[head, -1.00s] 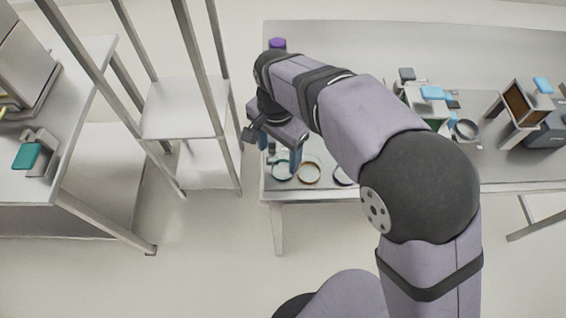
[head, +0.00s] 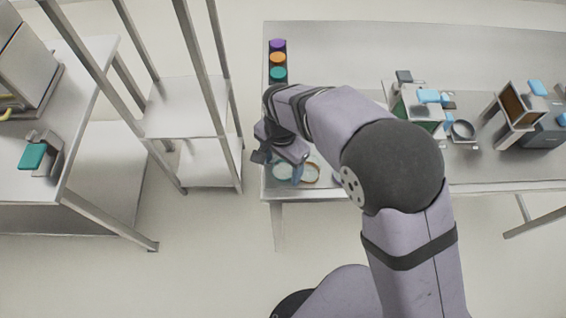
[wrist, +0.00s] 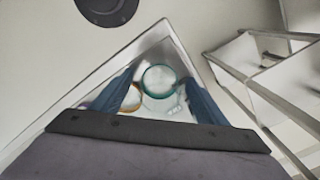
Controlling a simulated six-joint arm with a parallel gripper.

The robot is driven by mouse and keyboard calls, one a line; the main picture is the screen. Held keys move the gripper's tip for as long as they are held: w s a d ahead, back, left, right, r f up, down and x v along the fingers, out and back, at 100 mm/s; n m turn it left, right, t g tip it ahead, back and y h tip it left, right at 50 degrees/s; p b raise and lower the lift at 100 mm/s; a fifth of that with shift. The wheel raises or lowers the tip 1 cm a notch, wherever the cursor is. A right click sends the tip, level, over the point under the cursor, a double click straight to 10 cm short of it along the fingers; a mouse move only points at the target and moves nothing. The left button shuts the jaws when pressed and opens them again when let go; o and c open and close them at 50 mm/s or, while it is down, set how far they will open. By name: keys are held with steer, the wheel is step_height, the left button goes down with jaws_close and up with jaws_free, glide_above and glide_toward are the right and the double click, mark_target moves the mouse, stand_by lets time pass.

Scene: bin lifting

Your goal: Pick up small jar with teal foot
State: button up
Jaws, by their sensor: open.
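The small clear jar with a teal ring (head: 281,179) stands near the front left corner of the metal table. In the wrist view its round teal-edged outline (wrist: 158,80) shows between my two blue fingers. My gripper (head: 284,168) is open, pointing down over this jar, with a finger on either side of it in the picture. It also shows in the wrist view (wrist: 159,86). I cannot tell whether the fingers touch the jar or how high they are. The fingers and wrist partly hide the jar in the head view.
A jar with an orange ring (head: 311,172) stands close to the right. Purple (head: 278,45), orange (head: 278,58) and teal (head: 278,73) round pieces line a dark strip at the table's back left. A shelf rack (head: 185,108) stands to the left. Equipment fills the table's right.

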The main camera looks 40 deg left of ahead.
mark_target(281, 160)
steer(key=c, duration=1.2)
step_height(281, 160, up, 10)
steer(key=shift+f+b, duration=0.1)
steer(key=shift+b, duration=1.1)
steer(key=shift+w+d+r+p, duration=0.15)
steer(key=shift+w+r+p, duration=0.25)
steer(key=shift+r, duration=0.05)
steer(key=w+d+f+m+p, duration=0.1)
steer(key=w+d+p, duration=0.2)
steer(key=w, duration=0.3)
steer(key=w+d+f+m+p, duration=0.1)
steer(key=w+d+p, duration=0.2)
steer(key=w+p, duration=0.1)
steer(key=w+d+f+m+p, duration=0.1)
steer(key=w+d+m+p, duration=0.1)
steer(key=w, duration=0.5)
steer(key=shift+w+d+f+p, duration=0.35)
steer(key=shift+d+p, duration=0.15)
steer(key=shift+p, duration=0.3)
steer(key=shift+w+a+r+n, duration=0.3)
steer(key=shift+w+a+n, duration=0.3)
steer(key=shift+n, duration=0.05)
steer(key=shift+w+a+r+n, duration=0.3)
steer(key=shift+w+a+n, duration=0.35)
steer(key=shift+n, duration=0.05)
steer(key=shift+w+a+r+n, duration=0.3)
steer(key=shift+w+a+n, duration=0.3)
steer(key=shift+n, duration=0.05)
